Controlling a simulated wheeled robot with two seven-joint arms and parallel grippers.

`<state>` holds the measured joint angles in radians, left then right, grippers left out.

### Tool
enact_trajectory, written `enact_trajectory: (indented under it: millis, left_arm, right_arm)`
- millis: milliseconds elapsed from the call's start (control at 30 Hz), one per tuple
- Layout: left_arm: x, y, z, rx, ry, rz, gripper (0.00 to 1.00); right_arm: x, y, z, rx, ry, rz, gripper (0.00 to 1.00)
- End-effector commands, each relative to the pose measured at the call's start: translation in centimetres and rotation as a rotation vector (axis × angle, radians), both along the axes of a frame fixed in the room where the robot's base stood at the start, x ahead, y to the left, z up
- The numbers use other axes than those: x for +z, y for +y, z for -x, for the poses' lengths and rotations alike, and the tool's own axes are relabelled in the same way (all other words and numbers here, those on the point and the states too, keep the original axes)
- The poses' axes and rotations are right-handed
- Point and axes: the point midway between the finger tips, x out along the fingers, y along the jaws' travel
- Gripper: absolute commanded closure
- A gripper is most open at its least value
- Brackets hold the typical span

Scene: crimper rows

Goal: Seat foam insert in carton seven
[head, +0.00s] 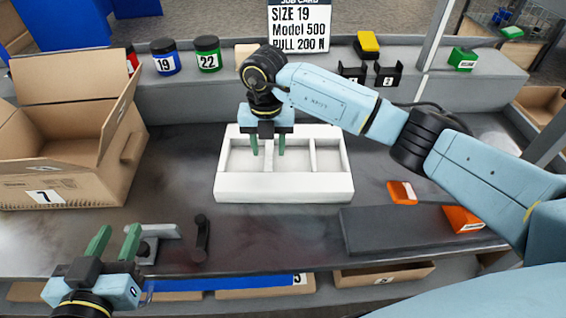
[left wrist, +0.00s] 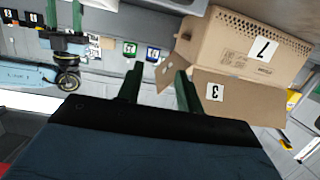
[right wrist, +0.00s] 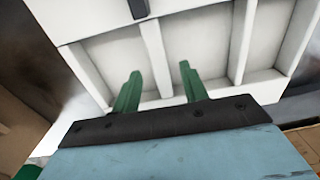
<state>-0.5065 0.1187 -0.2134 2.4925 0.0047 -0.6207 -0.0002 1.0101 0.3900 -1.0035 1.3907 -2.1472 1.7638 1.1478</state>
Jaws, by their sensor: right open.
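The white foam insert (head: 285,187), a block with several open compartments, lies on the dark bench in the middle. My right gripper (head: 268,153) is over it, open, with its green fingers on either side of a divider. The right wrist view shows the insert (right wrist: 195,45) with the fingers (right wrist: 158,80) apart; whether they touch it, I cannot tell. Carton seven (head: 62,160), an open cardboard box labelled 7, stands at the left with its flaps up; it also shows in the left wrist view (left wrist: 235,45). My left gripper (head: 118,236) is open and empty at the front left.
A grey tool (head: 147,240) and a dark handle (head: 201,238) lie near the left gripper. A dark pad (head: 400,232) and orange items (head: 402,192) are at the right. Jars (head: 165,58) stand on the back ledge. Bench space between carton and insert is clear.

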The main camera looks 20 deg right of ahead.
Motion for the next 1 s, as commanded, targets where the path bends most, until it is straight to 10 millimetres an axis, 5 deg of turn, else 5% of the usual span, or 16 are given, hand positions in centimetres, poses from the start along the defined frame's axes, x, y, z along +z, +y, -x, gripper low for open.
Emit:
enact_trajectory:
  millis: [300, 600, 900, 1000]
  left_arm:
    - [3.6, -0.9, -0.5, -0.016, -0.216, 0.063, 0.64]
    - [3.9, -0.9, -0.5, -0.017, -0.23, 0.068, 0.64]
    - [3.9, -0.9, -0.5, -0.017, -0.229, 0.067, 0.64]
    - [3.9, -0.9, -0.6, -0.017, -0.229, 0.067, 0.64]
  right_arm:
    - [-2.1, 0.0, 0.0, -0.001, 0.0, 0.0, 0.56]
    - [-2.1, 0.0, 0.0, 0.0, 0.0, 0.0, 0.58]
    - [-2.1, 0.0, 0.0, 0.0, 0.0, 0.0, 0.97]
    - [-2.1, 0.0, 0.0, 0.0, 0.0, 0.0, 1.0]
